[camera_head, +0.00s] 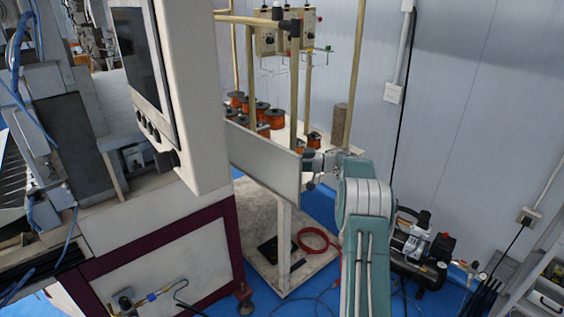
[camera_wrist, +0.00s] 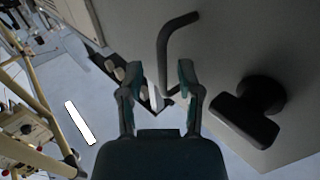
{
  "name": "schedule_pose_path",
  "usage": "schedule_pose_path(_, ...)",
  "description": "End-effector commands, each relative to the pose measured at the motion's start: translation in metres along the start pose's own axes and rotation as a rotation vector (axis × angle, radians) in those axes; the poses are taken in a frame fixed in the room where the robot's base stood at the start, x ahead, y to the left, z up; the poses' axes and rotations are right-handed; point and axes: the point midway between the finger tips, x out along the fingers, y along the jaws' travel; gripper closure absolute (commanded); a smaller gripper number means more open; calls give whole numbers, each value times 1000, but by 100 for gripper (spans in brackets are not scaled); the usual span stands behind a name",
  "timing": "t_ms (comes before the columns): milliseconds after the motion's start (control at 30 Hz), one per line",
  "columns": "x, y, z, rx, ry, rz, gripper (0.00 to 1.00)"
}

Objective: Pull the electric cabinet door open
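In the wrist view, a smooth grey panel (camera_wrist: 225,55), seemingly the electric cabinet door, fills the right side. A dark bent bar handle (camera_wrist: 164,52) stands out from it; its lower end shows in the gap between my fingertips. A black knob-like latch (camera_wrist: 250,108) sits on the panel to the right. My gripper (camera_wrist: 158,76) is open, its teal-padded fingers either side of the handle's end; I cannot tell whether they touch it. In the head view my gripper (camera_head: 309,168) is small, at the right end of a pale board (camera_head: 263,160); the handle is not clear there.
A white control box (camera_head: 172,90) with a dark screen stands left, on the maroon-trimmed machine (camera_head: 165,245). Orange spools (camera_head: 262,112) stand on a table behind. A compressor (camera_head: 415,245) and a grey ladder-like frame (camera_head: 540,285) are at right. A red cable (camera_head: 318,240) lies low.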

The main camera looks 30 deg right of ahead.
Motion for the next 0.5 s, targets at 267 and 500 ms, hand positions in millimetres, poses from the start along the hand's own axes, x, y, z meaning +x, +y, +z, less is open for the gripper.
schedule_pose_path(267, -6, 0, 0, -1, 0, 1, 54)
schedule_pose_path(500, -51, 2, 1, 0, 1, 4, 54)
